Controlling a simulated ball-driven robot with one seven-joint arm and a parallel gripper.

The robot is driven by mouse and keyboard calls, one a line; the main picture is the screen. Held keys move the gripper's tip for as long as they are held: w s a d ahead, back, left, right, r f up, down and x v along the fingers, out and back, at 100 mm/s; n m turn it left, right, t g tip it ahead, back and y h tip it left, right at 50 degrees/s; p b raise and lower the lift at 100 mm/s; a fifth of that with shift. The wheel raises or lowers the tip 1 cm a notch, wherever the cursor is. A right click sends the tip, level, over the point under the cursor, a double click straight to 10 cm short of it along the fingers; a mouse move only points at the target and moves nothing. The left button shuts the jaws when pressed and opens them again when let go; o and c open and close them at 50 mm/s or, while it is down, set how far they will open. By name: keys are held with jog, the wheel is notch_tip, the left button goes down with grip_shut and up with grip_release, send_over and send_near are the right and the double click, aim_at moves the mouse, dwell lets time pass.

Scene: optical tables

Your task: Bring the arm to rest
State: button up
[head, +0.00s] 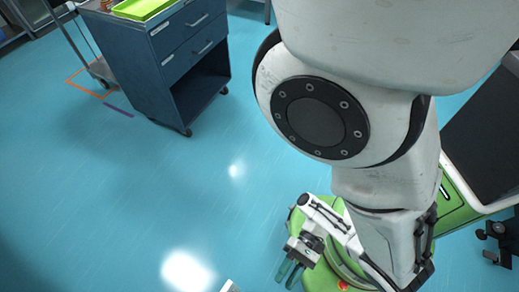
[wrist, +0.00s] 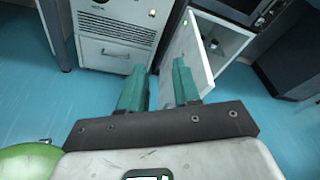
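My arm fills the right half of the head view, its white links folded downward over my green base. My gripper (head: 289,273) hangs low in the head view, beside the green base and above the blue floor. In the wrist view its two teal fingers (wrist: 160,72) stand apart with nothing between them. The gripper is open and empty. Part of the forearm is hidden behind the larger links in the head view.
A dark blue drawer cart (head: 185,62) with a light green tray (head: 143,8) stands at upper left. A dark-topped bench (head: 487,135) is at right. The wrist view shows a grey cabinet (wrist: 112,62) and an open white door (wrist: 188,58) beyond the fingers. Floor at left is clear.

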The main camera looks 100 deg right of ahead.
jog(key=w+d+r+n+g+h, duration=0.3)
jog(key=w+d+n+g, duration=0.2)
jog(key=w+d+n, duration=0.25)
jog(key=w+d+r+n+g+h, duration=0.2)
jog(key=w+d+n+g, duration=0.3)
jog(key=w+d+n, duration=0.3)
jog(key=w+a+r+n+t+h, duration=0.2)
jog(key=w+r+n+t+h, duration=0.3)
jog(key=w+r, duration=1.15)
jog(key=s+d+f+g+b, duration=0.15)
jog(key=s+f+b, duration=0.25)
jog(key=f+b, duration=0.8)
jog(key=s+f+g+b, duration=0.2)
jog(key=s+f+b, duration=0.2)
jog(key=f+b, duration=0.85)
jog(key=s+f+g+b, duration=0.2)
jog(key=s+f+b, duration=0.2)
jog(key=f+b, duration=0.85)
notch_tip(320, 180, up, 33)
jog(key=p, duration=3.8)
jog(key=shift+n+h, duration=0.3)
jog(key=shift+n, duration=0.05)
